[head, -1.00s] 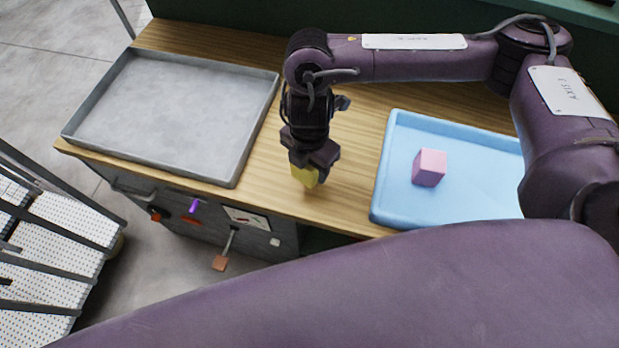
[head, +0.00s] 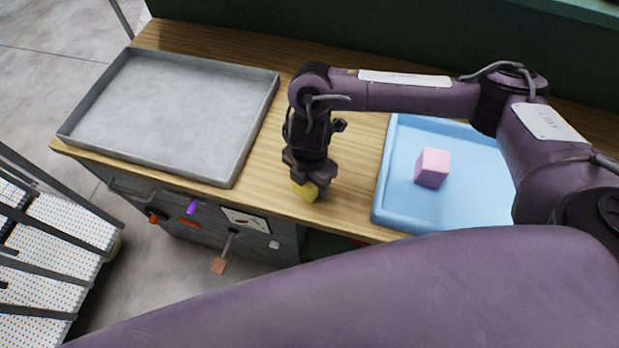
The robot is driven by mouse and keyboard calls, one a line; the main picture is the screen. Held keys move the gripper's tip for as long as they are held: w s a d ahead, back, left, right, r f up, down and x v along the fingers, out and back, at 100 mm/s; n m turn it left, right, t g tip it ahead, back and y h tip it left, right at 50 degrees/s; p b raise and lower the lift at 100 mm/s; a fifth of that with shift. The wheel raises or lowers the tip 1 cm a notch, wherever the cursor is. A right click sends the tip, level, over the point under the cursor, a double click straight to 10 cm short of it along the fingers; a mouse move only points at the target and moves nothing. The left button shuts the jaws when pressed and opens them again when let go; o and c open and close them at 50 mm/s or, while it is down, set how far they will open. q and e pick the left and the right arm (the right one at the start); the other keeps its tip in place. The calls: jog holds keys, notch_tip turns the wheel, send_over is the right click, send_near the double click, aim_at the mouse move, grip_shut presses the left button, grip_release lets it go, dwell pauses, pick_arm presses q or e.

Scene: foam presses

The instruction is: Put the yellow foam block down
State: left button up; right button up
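The yellow foam block (head: 304,190) is under my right gripper (head: 311,185), over the bare wood of the bench between the two trays and near its front edge. The gripper points down and its fingers are around the block, shut on it. The fingers partly hide the block. Its underside is at or just above the wood; I cannot tell whether it touches. My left gripper is not in view.
A grey metal tray (head: 232,168), empty, is at the left of the bench (head: 259,190). A blue tray (head: 403,212) at the right holds a pink block (head: 433,168). A grey panel with levers (head: 228,250) is below the bench front.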

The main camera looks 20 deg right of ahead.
jog(key=o, duration=0.4)
jog(key=shift+c, duration=0.2)
jog(key=shift+r, duration=0.1)
jog(key=shift+w+r, duration=0.1)
jog(key=shift+r, duration=0.25)
notch_tip(320, 180, up, 10)
jog(key=shift+r+p, duration=0.1)
jog(key=shift+p, duration=1.15)
jog(key=shift+r, duration=0.65)
